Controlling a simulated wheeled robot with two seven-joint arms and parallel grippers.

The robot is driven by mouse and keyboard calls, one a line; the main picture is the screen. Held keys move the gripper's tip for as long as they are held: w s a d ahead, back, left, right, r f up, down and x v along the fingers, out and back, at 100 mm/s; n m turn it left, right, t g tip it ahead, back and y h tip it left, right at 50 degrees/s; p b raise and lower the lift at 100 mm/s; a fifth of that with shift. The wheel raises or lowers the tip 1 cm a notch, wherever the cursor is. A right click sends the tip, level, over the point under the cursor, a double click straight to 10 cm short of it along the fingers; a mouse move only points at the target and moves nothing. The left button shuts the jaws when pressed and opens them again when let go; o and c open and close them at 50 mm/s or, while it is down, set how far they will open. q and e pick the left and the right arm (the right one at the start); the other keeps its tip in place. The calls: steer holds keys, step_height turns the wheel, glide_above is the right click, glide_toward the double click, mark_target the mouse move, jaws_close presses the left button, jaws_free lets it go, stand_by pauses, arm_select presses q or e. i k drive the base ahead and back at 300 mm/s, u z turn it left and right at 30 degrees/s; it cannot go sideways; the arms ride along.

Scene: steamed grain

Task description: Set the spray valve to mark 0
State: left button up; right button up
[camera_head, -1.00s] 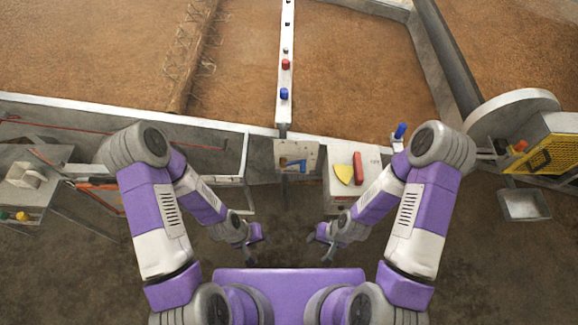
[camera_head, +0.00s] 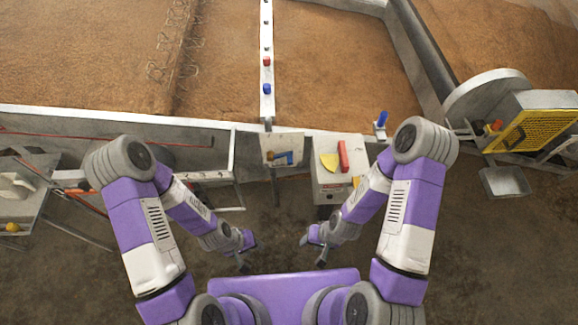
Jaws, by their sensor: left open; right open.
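Which fitting is the spray valve I cannot tell for sure. A pale plate (camera_head: 270,142) on the bed's near edge carries a blue lever (camera_head: 283,157) with a small orange part. Right of it, a white box (camera_head: 328,182) has a red handle (camera_head: 343,157) and a yellow wedge (camera_head: 329,162) on top. Any marks are too small to read. My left gripper (camera_head: 246,254) and my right gripper (camera_head: 312,253) are both open and empty, low in front of my body, apart from plate and box.
A blue handle (camera_head: 381,120) stands on the bed's edge behind my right arm. A narrow bar with red (camera_head: 267,62) and blue (camera_head: 267,89) knobs crosses the brown bed. At right are a grey disc, a yellow grille (camera_head: 535,130) and a metal tray (camera_head: 505,182).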

mark_target(271, 157)
steer(key=k, duration=1.1)
steer(key=u, duration=0.65)
steer(key=i, duration=1.35)
steer(key=z, duration=0.25)
